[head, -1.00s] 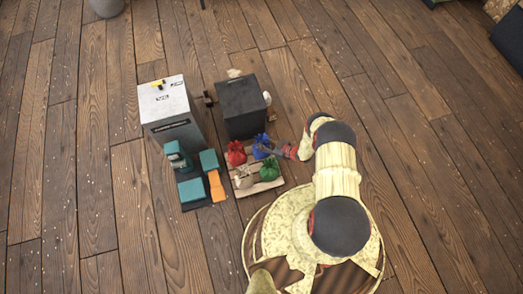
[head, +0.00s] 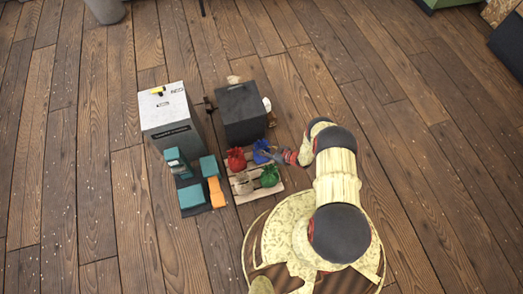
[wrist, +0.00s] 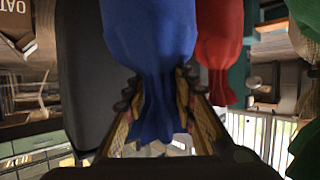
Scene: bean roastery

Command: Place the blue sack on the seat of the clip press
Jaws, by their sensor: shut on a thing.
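The blue sack (head: 261,151) is at the back right of a small wooden pallet (head: 242,198). My gripper (head: 273,156) reaches it from the right and is shut on its gathered neck. In the wrist view the blue sack (wrist: 150,35) hangs between the two fingers (wrist: 165,110), its neck pinched. I cannot tell whether it is clear of the pallet. A teal and orange machine on a dark base, which looks like the clip press (head: 190,195), stands left of the pallet. I cannot make out its seat clearly.
A red sack (head: 236,159) sits close left of the blue one. A green sack (head: 269,176) and a pale sack (head: 243,183) are in front. A dark box (head: 241,110) and a white-topped cabinet (head: 164,105) stand behind. The floor to the right is open.

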